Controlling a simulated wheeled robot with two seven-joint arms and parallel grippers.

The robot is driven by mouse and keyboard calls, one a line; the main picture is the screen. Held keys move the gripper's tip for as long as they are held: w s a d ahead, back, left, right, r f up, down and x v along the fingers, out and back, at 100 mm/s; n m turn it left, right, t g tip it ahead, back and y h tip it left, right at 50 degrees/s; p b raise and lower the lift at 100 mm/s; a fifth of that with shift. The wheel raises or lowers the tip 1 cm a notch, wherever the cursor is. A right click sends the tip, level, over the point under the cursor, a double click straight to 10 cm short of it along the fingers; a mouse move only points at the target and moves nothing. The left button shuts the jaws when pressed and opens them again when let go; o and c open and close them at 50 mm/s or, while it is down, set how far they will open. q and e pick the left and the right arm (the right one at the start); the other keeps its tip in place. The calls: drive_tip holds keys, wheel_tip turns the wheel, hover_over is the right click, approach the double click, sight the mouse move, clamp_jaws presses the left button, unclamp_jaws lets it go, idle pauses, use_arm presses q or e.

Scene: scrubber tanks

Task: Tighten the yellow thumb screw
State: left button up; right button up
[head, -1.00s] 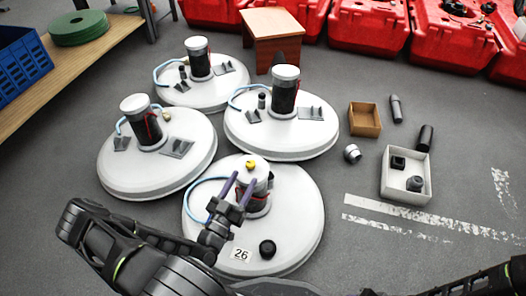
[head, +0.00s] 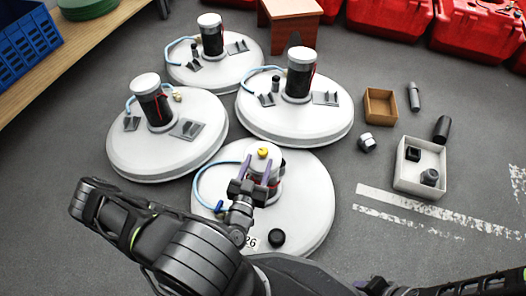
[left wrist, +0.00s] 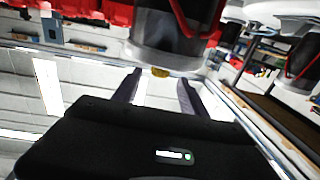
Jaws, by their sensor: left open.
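The yellow thumb screw (head: 263,153) sits on the white top of the canister on the nearest round white tank lid (head: 315,190). It also shows as a small yellow piece between the fingers in the left wrist view (left wrist: 160,72). My left gripper (head: 259,168) is open, its two purple fingers pointing toward the canister top, just on the near side of the screw. In the left wrist view the fingers (left wrist: 159,82) stand apart with nothing held between them; I cannot tell if they touch anything.
Several similar lids with canisters stand behind, including one at left (head: 165,145). A black knob (head: 277,237) lies on the near lid. A wooden box (head: 380,105), a white box (head: 420,168) and loose parts lie to the right. Red cases (head: 395,18) line the back.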

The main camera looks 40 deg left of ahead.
sight(261, 156)
use_arm(q)
drive_tip(key=b+x, duration=0.1)
drive_tip(key=x, duration=0.3)
drive_tip(key=shift+f, duration=0.15)
drive_tip(key=shift+w+a, duration=0.25)
drive_tip(key=shift+w, duration=0.4)
clamp_jaws()
